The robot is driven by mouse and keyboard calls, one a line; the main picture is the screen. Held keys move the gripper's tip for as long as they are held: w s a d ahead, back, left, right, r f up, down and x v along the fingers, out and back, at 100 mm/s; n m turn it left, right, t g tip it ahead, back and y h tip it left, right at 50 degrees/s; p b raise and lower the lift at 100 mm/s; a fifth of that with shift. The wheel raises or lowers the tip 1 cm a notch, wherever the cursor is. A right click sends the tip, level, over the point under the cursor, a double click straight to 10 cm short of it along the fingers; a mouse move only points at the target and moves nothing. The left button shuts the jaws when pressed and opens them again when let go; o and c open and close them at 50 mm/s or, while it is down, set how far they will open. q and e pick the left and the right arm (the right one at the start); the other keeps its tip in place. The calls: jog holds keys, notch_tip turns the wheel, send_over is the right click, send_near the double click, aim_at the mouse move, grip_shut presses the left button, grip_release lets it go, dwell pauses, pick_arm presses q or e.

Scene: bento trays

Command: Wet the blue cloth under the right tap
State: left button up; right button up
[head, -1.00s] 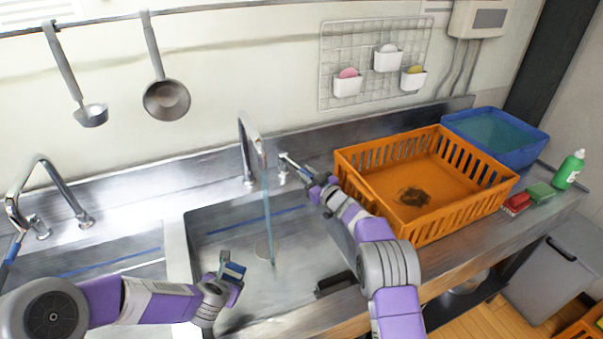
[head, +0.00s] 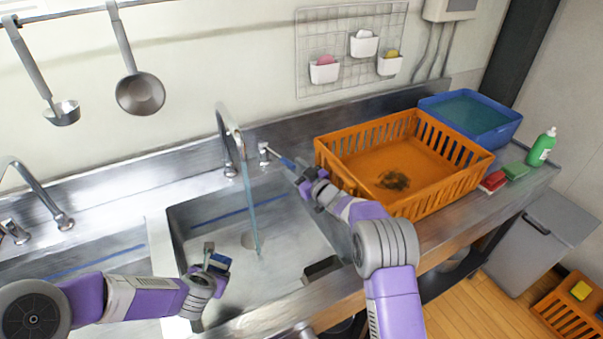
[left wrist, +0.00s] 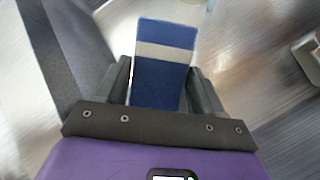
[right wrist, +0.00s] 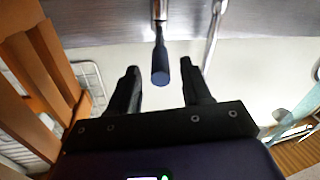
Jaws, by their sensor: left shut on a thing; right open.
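The blue cloth (head: 219,262), with a pale stripe in the left wrist view (left wrist: 163,75), is gripped by my left gripper (head: 211,257). It is held over the right basin, left of the water stream and apart from it. The right tap (head: 232,135) runs a thin stream of water (head: 252,212) into the basin. Its lever (head: 281,158), dark blue at the end, points toward my right gripper (head: 298,172). In the right wrist view the lever end (right wrist: 160,68) shows between the open fingers, which do not close on it.
An orange basket (head: 405,165) stands right of the basin, with a blue tub (head: 470,115) behind it. Red and green sponges (head: 493,181) and a green bottle (head: 541,147) are at the counter's right end. The left tap (head: 38,190) stands over another basin.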

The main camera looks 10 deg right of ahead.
jog(key=shift+v, duration=1.9)
